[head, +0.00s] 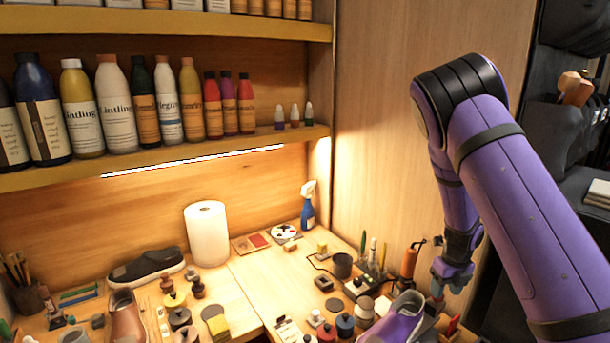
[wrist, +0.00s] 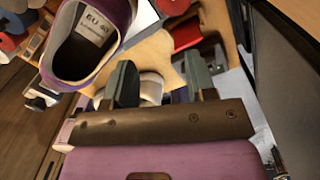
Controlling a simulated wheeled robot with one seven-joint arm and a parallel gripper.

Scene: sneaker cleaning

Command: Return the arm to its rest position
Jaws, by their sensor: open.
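My purple arm (head: 530,190) comes in from the right in the head view and bends down toward the bench. My gripper (head: 445,283) hangs over the bench's right end, near a purple sneaker (head: 398,322). In the wrist view my gripper (wrist: 160,85) shows two dark fingers set well apart, open. The purple sneaker (wrist: 98,38) lies beyond the fingers at the upper left, with its opening toward the camera. A pale rounded thing shows between the fingers, but I see no contact with it.
The wooden bench (head: 255,285) holds several small bottles, tools, a brown shoe (head: 126,317), a black shoe (head: 147,267) and a paper roll (head: 207,233). Shelves with bottles hang above. A wooden wall panel (head: 430,60) stands behind my arm, and dark shelving is at the right.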

